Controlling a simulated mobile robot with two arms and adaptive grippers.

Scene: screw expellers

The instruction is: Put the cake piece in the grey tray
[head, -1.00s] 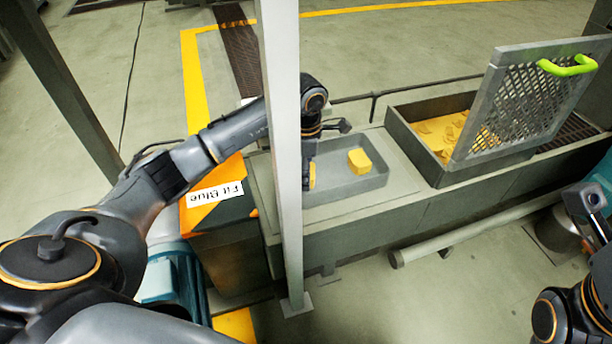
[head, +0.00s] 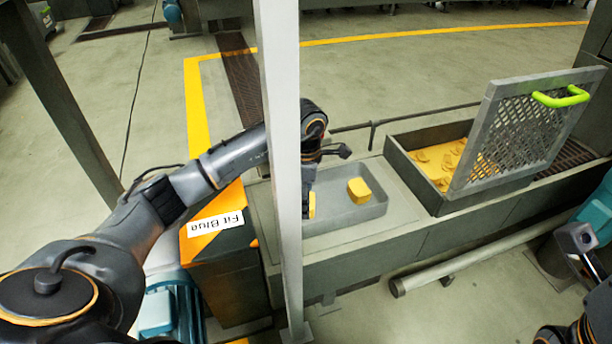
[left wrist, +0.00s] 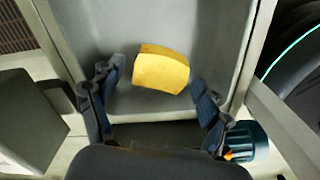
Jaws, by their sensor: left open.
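The yellow cake piece (head: 359,190) lies on the floor of the grey tray (head: 345,218), toward its right side in the head view. In the left wrist view the cake piece (left wrist: 162,70) lies just beyond and between the spread fingers of my left gripper (left wrist: 158,92), with no clear contact. The left gripper is open and empty. In the head view it is mostly hidden behind the pale upright post, at the tray's left part. A small yellow patch (head: 312,205) shows beside the post; I cannot tell what it is.
The pale post (head: 280,150) stands in front of my left forearm. Right of the tray is a bin (head: 425,190) of yellow pieces, with a raised mesh lid (head: 515,135) and green handle (head: 560,97). An orange-topped box (head: 225,245) stands left of the tray.

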